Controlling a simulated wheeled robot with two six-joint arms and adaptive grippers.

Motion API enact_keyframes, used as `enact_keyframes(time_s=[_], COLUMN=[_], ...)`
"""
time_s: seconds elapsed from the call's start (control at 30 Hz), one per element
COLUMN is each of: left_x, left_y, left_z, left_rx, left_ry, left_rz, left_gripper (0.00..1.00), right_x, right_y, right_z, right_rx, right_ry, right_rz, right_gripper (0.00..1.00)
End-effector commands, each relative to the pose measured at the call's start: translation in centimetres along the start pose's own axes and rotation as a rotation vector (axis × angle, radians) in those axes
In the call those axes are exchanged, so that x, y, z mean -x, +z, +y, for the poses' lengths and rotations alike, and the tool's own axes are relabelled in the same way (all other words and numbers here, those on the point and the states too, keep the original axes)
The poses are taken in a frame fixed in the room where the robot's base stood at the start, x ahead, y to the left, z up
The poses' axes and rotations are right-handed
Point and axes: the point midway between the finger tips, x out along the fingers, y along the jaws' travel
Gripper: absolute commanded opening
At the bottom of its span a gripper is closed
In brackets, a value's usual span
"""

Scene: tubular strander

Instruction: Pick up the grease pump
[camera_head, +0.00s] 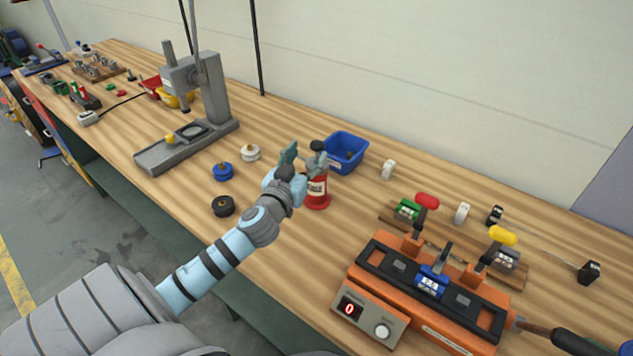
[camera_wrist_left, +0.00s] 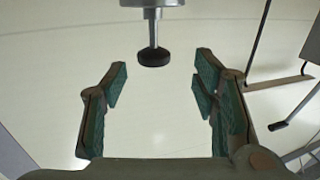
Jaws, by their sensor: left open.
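The grease pump (camera_head: 317,188) stands upright on the wooden bench, with a red body, a pale label, a grey top and a black knob. My left gripper (camera_head: 303,161) is at the pump's upper part, just left of it, and hides some of its top. In the left wrist view the gripper (camera_wrist_left: 157,88) is open, its green-padded fingers wide apart. A metal rod with a black knob (camera_wrist_left: 154,57), apparently the pump's, shows between the fingertips; nothing is gripped. My right gripper is not in view.
A blue bin (camera_head: 345,153) stands close behind the pump. An orange fixture (camera_head: 430,290) with levers is at front right. A grey press stand (camera_head: 205,95) is at left. Blue (camera_head: 223,171), black (camera_head: 223,206) and white spools lie left of my gripper.

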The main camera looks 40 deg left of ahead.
Motion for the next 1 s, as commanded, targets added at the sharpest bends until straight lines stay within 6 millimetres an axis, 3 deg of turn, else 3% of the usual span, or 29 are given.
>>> enact_keyframes(time_s=[0.23, 0.5, 0.83, 1.0], left_x=[-4.5, -5.1, -5.1, -5.1], left_y=[-0.7, -0.4, -0.4, -0.4], left_z=[0.6, 0.7, 0.8, 0.8], left_rx=[0.002, 0.001, 0.001, 0.001], left_ry=[0.002, 0.005, 0.006, 0.006], left_rz=[0.000, -0.001, -0.001, -0.001], left_gripper=[0.54, 0.52, 0.00, 0.00], right_x=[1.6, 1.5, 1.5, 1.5], right_y=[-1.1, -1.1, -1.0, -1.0], right_z=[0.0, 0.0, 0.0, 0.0], right_rx=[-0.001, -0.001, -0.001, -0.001], right_ry=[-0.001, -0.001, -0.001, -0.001], right_rz=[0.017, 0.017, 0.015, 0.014], right_gripper=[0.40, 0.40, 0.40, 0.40])
